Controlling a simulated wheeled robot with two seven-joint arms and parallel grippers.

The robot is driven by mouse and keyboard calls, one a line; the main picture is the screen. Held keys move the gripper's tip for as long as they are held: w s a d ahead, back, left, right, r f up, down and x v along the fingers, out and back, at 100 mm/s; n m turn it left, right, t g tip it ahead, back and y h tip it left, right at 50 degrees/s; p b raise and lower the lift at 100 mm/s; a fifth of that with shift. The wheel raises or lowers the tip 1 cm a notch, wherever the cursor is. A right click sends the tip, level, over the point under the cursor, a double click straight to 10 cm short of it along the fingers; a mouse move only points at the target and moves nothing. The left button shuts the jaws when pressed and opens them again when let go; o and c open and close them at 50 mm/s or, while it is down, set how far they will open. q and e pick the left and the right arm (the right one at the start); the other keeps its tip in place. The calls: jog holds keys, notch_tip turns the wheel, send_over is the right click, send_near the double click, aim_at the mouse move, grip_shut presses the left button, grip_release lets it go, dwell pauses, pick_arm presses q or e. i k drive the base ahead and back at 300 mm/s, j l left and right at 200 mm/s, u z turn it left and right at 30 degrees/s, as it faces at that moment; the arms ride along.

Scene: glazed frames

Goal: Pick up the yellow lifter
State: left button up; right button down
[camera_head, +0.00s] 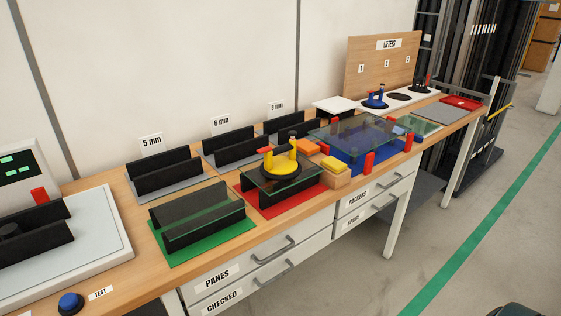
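The yellow lifter (281,163) stands upright near the middle of the bench. It has a dark round base, a yellow body and two upright handles, one with a red top and one with a dark top. It appears to rest on a glass pane (303,178) lying across black supports above a red mat (275,212). Neither of my grippers shows in the head view.
A green mat (170,251) with a black rack lies left of it; orange-yellow blocks (336,165) and a glass-topped blue unit (352,153) lie right. A blue lifter (376,100) stands on the white lifter stand (347,103). Drawers (290,244) front the bench; open floor lies right.

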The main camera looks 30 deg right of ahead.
aim_at(278, 167)
jog(key=l+z, duration=0.2)
jog(key=l, duration=0.45)
jog(key=l+z, duration=0.15)
jog(key=l, duration=0.5)
jog(key=l+z, duration=0.2)
jog(key=l, duration=0.45)
jog(key=l+z, duration=0.15)
jog(key=l, duration=0.45)
jog(key=i+l+z, duration=0.2)
jog(key=l, duration=0.45)
